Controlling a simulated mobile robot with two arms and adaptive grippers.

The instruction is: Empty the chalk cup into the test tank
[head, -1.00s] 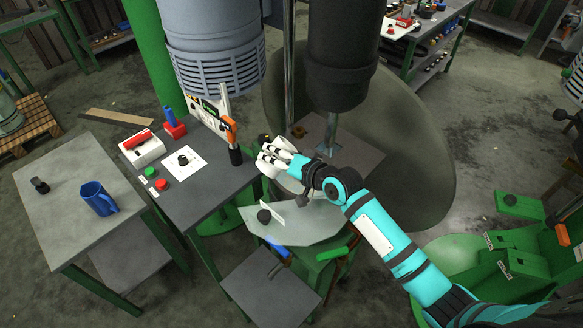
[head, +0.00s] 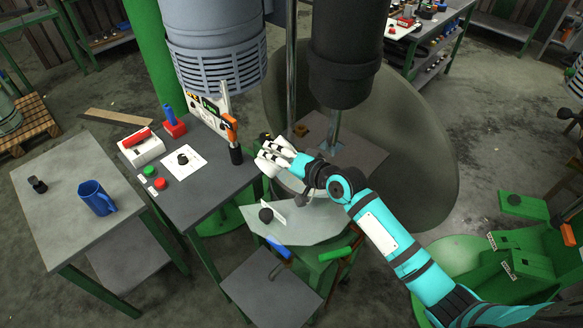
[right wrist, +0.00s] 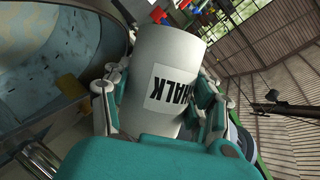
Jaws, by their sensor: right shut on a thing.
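The white chalk cup (right wrist: 165,75) fills the middle of the right wrist view, its black CHALK label on its side. My right gripper (right wrist: 160,100) is shut around it, with fingers on both sides. In the head view my right gripper (head: 272,160) is over the middle of the scene, right of the dark table; the cup is hard to tell from the white fingers there. A curved vessel wall also shows at left in the right wrist view (right wrist: 55,50). My left gripper is out of view.
A vertical dark cylinder (head: 343,75) and a slotted grey housing (head: 215,65) hang close behind the gripper. The dark table (head: 205,195) holds a red-and-white device (head: 142,147) and an orange-and-black tool (head: 232,140). A blue jug (head: 96,197) stands on the left table.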

